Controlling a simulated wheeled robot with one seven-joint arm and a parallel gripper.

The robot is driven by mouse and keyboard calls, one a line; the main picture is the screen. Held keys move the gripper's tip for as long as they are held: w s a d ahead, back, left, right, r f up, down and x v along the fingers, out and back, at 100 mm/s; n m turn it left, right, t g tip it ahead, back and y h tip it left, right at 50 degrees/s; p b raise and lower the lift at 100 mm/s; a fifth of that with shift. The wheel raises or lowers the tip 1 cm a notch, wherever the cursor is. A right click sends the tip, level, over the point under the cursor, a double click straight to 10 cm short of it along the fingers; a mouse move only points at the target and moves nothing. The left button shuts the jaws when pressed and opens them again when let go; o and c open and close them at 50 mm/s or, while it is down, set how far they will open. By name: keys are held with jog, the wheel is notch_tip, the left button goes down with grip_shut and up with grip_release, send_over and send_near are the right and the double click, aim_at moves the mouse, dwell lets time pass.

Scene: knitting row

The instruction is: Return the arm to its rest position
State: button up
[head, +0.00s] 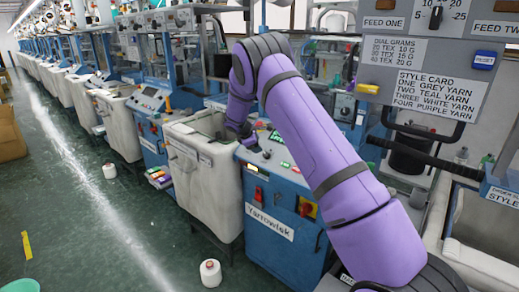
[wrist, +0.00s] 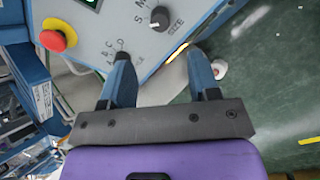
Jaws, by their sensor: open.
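My gripper (wrist: 162,75) shows in the wrist view with its two blue fingers spread apart and nothing between them. Beyond the fingertips lies a pale control panel (wrist: 140,25) with a black knob (wrist: 160,18) marked SIZE and a red emergency button (wrist: 54,34) on a yellow base. In the head view my purple arm reaches out over the blue Yarrowtek machine (head: 270,224).
A grey fabric bin (head: 205,170) stands left of the Yarrowtek machine. White yarn cones lie on the green floor, one near (head: 210,273) and one farther (head: 109,171). A style card sign (head: 430,90) hangs at upper right. The aisle at left is largely clear.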

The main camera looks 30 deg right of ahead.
jog(key=shift+s+a+r, duration=0.1)
jog(key=shift+a+r, duration=0.15)
jog(key=shift+r, duration=0.1)
dwell(0.3)
jog(key=s+a+r+m+y, duration=0.2)
jog(key=s+a+r+m, duration=0.15)
jog(key=s+r, duration=0.8)
jog(key=s+a+r+m+y, duration=0.2)
jog(key=s+a+r+m, duration=0.15)
jog(key=s+r, duration=0.85)
jog(key=s+a+r+m+t+y, duration=0.1)
jog(key=s+a+m, duration=0.2)
jog(key=s, duration=1.3)
jog(key=s+a+r+m+t+y, duration=0.1)
jog(key=s+a, duration=0.5)
jog(key=s, duration=1)
jog(key=shift+r+m+y, duration=0.7)
jog(key=shift+r+m, duration=0.05)
jog(key=shift+m, duration=0.35)
